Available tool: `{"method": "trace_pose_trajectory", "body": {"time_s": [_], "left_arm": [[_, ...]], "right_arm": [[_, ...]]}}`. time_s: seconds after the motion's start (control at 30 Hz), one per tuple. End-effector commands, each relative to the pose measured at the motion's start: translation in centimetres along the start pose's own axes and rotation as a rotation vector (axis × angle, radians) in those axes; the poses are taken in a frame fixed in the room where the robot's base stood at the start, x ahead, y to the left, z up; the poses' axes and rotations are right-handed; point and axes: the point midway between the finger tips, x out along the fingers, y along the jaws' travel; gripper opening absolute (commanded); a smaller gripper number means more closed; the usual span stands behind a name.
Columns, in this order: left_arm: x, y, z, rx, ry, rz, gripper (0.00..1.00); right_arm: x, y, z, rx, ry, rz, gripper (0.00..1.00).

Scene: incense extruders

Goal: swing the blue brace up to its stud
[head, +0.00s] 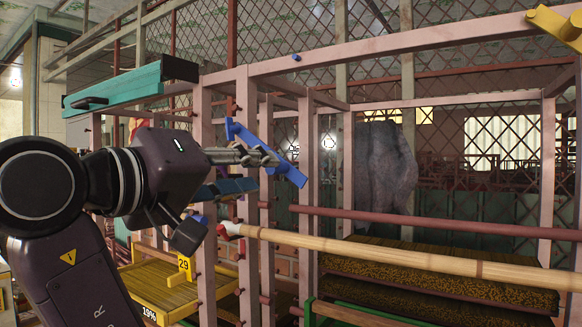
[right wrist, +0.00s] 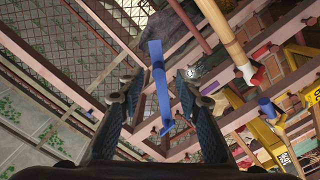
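The blue brace (head: 290,172) slants down to the right across a pink post of the frame, its upper-left end near the post. It also shows in the right wrist view (right wrist: 163,95), between my fingers. A small blue stud (head: 296,57) sits on the pink upper beam, above and apart from the brace. My right gripper (head: 262,156) reaches in from the left at the brace. In the right wrist view its fingers (right wrist: 157,88) are open, with a gap visible on each side of the brace. My left gripper is not in view.
A bamboo pole (head: 400,257) with a red-and-white end runs across below the brace. A teal bar (head: 118,88) lies at upper left. A grey cloth (head: 383,168) hangs behind. A yellow tag marked 29 (head: 184,267) and trays of sticks (head: 440,287) are lower down. Pink posts stand close by.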

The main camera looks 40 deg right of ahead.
Motion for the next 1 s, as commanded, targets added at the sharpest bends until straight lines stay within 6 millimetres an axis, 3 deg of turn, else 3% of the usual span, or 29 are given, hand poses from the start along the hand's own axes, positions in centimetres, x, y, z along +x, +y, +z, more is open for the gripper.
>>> {"method": "trace_pose_trajectory", "body": {"time_s": [0.37, 0.47, 0.7, 0.83, 1.0], "left_arm": [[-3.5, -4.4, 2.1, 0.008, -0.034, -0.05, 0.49], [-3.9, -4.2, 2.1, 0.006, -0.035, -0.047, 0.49], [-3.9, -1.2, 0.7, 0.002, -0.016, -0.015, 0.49], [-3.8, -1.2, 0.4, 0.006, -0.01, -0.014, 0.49], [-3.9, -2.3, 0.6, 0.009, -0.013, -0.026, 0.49]], "right_arm": [[5.8, 0.2, -0.2, -0.004, -0.002, 0.002, 0.32], [6.7, 0.1, -0.2, -0.003, 0.0, 0.001, 0.32], [7.3, -0.1, -0.1, -0.002, 0.002, 0.0, 0.32], [7.3, -0.1, -0.1, -0.002, 0.002, 0.0, 0.32], [7.3, -0.1, -0.1, -0.003, 0.001, 0.0, 0.13]]}}
